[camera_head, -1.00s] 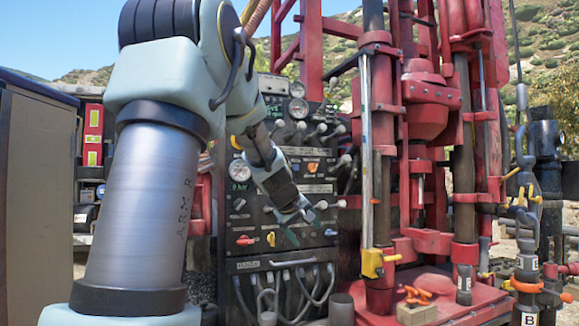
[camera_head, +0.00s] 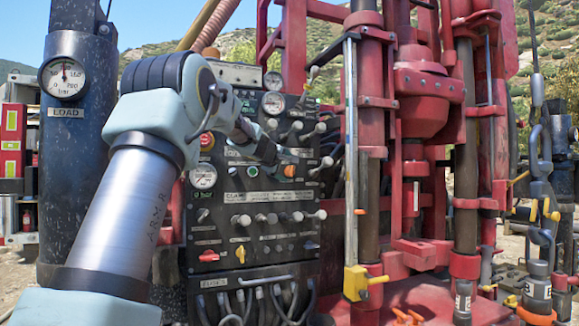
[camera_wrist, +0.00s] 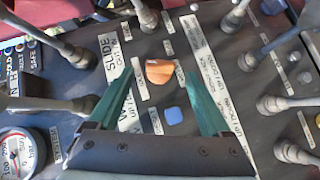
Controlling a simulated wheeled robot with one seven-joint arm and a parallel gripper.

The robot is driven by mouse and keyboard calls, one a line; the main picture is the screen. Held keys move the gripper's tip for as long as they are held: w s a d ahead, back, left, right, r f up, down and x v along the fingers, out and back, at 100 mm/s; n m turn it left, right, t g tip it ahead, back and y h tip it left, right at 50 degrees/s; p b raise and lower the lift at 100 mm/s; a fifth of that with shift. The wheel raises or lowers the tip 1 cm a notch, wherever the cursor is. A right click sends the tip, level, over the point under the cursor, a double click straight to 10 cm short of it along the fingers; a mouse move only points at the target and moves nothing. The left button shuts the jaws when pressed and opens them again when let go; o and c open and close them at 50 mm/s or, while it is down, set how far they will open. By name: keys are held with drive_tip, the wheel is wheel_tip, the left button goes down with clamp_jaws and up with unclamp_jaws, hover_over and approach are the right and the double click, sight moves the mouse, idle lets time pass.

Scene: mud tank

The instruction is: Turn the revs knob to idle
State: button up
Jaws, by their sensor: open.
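The black control panel (camera_head: 262,215) stands ahead with levers, gauges and coloured knobs. An orange knob (camera_head: 290,171) sits at its middle right; in the wrist view the orange knob (camera_wrist: 159,71) shows between my teal fingertips. My gripper (camera_wrist: 160,76) is open and empty, with a finger on each side of that knob; I cannot tell whether they touch it. In the head view my gripper (camera_head: 280,158) is small, beside the orange knob. Lower down are a red knob (camera_head: 208,256), a yellow knob (camera_head: 241,254) and a blue knob (camera_head: 311,245). I cannot read which knob is labelled revs.
Levers crowd around my gripper in the wrist view, such as one at the left (camera_wrist: 64,45) and one at the right (camera_wrist: 275,103). A blue button (camera_wrist: 173,115) is near the orange knob. The red drill rig (camera_head: 420,120) stands right of the panel.

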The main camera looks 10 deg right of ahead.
sight(291, 171)
drive_tip(key=shift+p+x, duration=0.7)
drive_tip(key=shift+x, duration=1.1)
drive_tip(key=shift+c, duration=0.2)
drive_tip(key=shift+f, duration=0.1)
clamp_jaws()
